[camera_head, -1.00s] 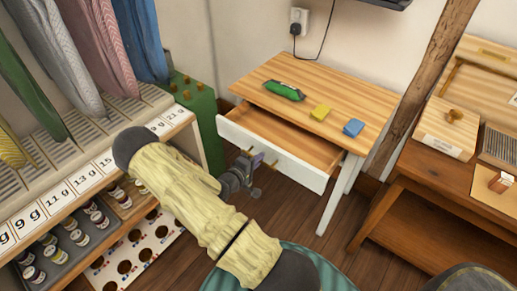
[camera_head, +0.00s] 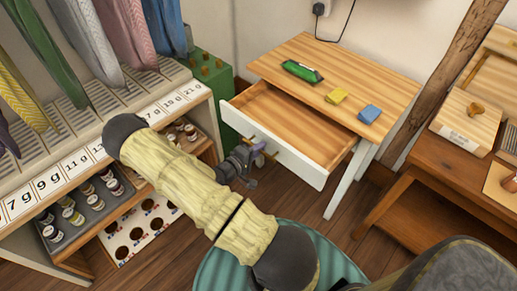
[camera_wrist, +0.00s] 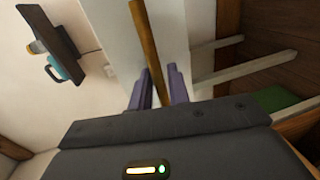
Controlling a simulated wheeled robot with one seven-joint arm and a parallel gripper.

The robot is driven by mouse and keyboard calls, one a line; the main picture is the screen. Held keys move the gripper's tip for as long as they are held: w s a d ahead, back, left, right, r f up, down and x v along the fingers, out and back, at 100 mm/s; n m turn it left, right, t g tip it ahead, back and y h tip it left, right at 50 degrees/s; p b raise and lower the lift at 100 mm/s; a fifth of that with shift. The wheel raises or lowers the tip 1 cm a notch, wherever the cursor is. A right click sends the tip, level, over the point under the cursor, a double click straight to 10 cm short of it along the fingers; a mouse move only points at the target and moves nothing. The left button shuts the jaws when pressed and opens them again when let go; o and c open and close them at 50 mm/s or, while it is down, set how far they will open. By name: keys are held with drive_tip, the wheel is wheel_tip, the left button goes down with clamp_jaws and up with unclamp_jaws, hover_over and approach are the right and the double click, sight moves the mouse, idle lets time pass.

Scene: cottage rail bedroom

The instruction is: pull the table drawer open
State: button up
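The wooden table (camera_head: 388,85) stands against the wall with its white-fronted drawer (camera_head: 298,165) pulled well out. The drawer's bare wooden inside shows and looks empty. My gripper (camera_head: 259,153) is at the drawer front, by its brass handle. In the wrist view the handle (camera_wrist: 148,45) is a brass bar running between the two purple fingers of my gripper (camera_wrist: 159,88), which are closed in on it. The white drawer front (camera_wrist: 115,35) lies behind the bar. The exact finger contact is small in the head view.
A green case (camera_head: 302,71), a yellow block (camera_head: 336,96) and a blue block (camera_head: 369,114) lie on the tabletop. A shelf unit with numbered labels (camera_head: 110,140) stands left, a brown desk (camera_head: 430,175) right. A teal round seat (camera_head: 225,270) is in front.

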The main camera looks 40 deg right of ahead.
drive_tip(key=shift+o, duration=0.5)
drive_tip(key=shift+a, duration=0.2)
drive_tip(key=v, duration=1.7)
drive_tip(key=shift+p, duration=0.45)
